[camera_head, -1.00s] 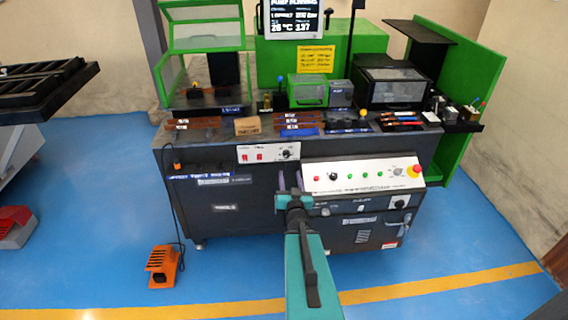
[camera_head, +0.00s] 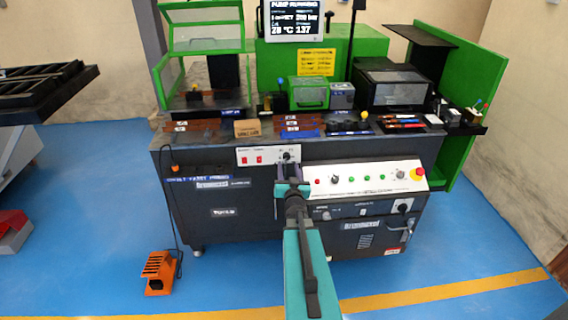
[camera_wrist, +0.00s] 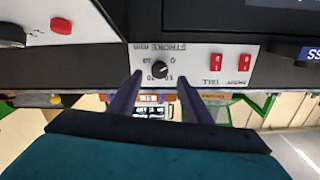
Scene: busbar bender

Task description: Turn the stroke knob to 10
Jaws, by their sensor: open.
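The stroke knob (camera_wrist: 159,70) is a small round black knob on a white panel (camera_wrist: 195,62), which appears upside down in the wrist view. "STROKE mm" and small numbers are printed around it; its pointer direction is too small to read surely. In the head view the knob (camera_head: 287,157) is at the right end of the panel, just above my fingertips. My gripper (camera_wrist: 160,76) is open and empty. Its two dark fingers lie on either side of the knob in the wrist view, with visible gaps; contact is not visible. It also shows in the head view (camera_head: 293,171).
Two red switches (camera_wrist: 230,62) share the knob's panel. A sloped white control panel (camera_head: 365,178) with buttons and a red emergency stop (camera_head: 418,173) lies just right of my gripper. An orange foot pedal (camera_head: 158,272) stands on the floor, left.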

